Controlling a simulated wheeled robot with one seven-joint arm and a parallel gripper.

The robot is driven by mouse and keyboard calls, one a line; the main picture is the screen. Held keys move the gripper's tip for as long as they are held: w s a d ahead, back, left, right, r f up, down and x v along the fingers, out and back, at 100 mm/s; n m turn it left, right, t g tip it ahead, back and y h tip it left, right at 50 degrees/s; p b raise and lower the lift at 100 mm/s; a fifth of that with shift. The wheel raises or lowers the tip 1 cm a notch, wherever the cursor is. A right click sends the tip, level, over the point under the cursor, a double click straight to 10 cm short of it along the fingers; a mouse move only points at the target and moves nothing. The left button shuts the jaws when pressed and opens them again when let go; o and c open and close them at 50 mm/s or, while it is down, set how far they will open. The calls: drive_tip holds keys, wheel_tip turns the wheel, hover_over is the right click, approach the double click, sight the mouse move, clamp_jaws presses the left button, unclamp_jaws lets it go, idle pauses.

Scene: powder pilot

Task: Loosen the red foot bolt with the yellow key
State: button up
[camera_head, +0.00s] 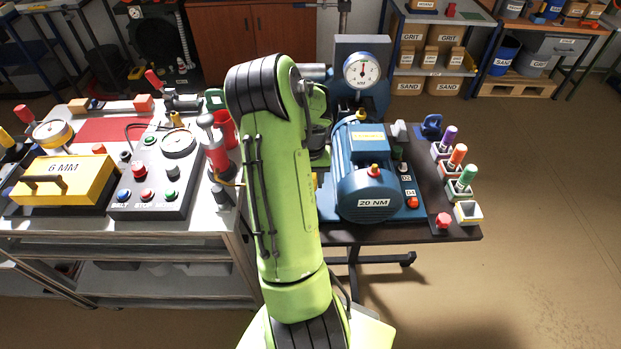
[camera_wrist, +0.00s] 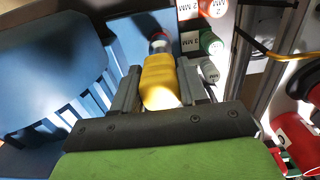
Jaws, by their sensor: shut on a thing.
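My gripper (camera_wrist: 158,92) is shut on the yellow key (camera_wrist: 160,80) in the wrist view, with one finger on each side of its handle. A metal piece with a red part (camera_wrist: 158,43) shows at the key's far end, beside the blue motor base; I cannot tell whether this is the red foot bolt or whether the key is seated on it. In the head view my arm hides the gripper and most of the key's surroundings. The blue motor (camera_head: 366,194), labelled 20 NM, stands on the dark table. An orange-red bolt head (camera_head: 412,202) shows at its front right foot.
Purple (camera_head: 449,134), orange (camera_head: 457,154) and green (camera_head: 467,176) keys stand in holders at the table's right; the front holder (camera_head: 467,212) is empty. A red knob (camera_head: 443,220) lies near the front edge. A control box (camera_head: 155,185) stands on the left bench.

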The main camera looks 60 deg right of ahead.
drive_tip(key=shift+f, duration=0.3)
drive_tip(key=shift+f+b, duration=0.55)
drive_tip(key=shift+b, duration=0.1)
drive_tip(key=o, duration=1.3)
drive_tip(key=shift+o, duration=0.2)
drive_tip(key=shift+r, duration=0.15)
wheel_tip(320, 180, up, 16)
drive_tip(key=p, duration=0.2)
drive_tip(key=shift+f, duration=0.25)
